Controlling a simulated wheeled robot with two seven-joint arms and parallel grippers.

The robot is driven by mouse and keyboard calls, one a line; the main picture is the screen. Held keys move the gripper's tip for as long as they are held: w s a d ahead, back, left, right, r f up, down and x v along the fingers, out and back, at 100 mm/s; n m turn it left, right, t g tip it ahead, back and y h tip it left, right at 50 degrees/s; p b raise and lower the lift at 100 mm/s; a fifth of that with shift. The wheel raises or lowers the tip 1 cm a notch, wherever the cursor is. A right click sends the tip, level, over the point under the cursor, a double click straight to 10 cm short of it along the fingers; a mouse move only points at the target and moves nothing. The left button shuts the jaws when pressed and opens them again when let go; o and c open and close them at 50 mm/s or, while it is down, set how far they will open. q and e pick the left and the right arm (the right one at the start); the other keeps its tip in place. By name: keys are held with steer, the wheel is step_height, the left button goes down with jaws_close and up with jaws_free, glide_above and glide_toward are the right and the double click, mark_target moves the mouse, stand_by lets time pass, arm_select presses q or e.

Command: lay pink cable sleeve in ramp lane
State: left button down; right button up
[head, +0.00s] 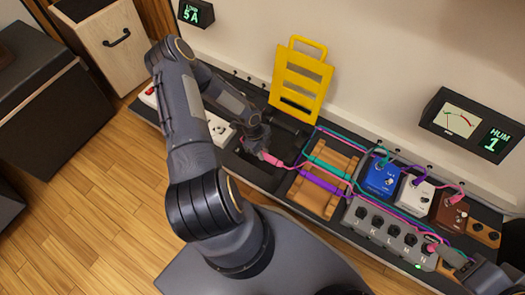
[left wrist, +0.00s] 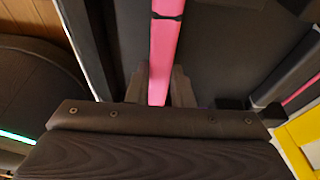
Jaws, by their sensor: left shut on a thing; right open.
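My left gripper (head: 260,153) is shut on the pink cable sleeve (head: 271,159), over a dark ramp bed (head: 258,176) below the raised yellow lid (head: 301,80). In the left wrist view the pink sleeve (left wrist: 164,50) runs straight up from between the fingers (left wrist: 158,88). I cannot tell whether the sleeve touches the lane floor. A pink cable leads right from it. A teal sleeve (head: 326,168) and a purple sleeve (head: 322,186) lie across a wooden rack (head: 313,198). My right gripper (head: 451,258), at the lower right, is open near a pink plug (head: 432,248).
Blue (head: 381,177), white (head: 415,191) and brown (head: 450,211) pedals stand right of the rack. A grey socket box (head: 387,236) is in front of them. A white power strip (head: 218,130) lies left of the ramp. Cables cross between rack and pedals.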

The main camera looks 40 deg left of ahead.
arm_select(q)
steer(key=shift+f, duration=0.25)
steer(key=c, duration=1.2)
jaws_free()
steer(key=shift+p+v, duration=1.6)
steer(key=shift+v, duration=2.3)
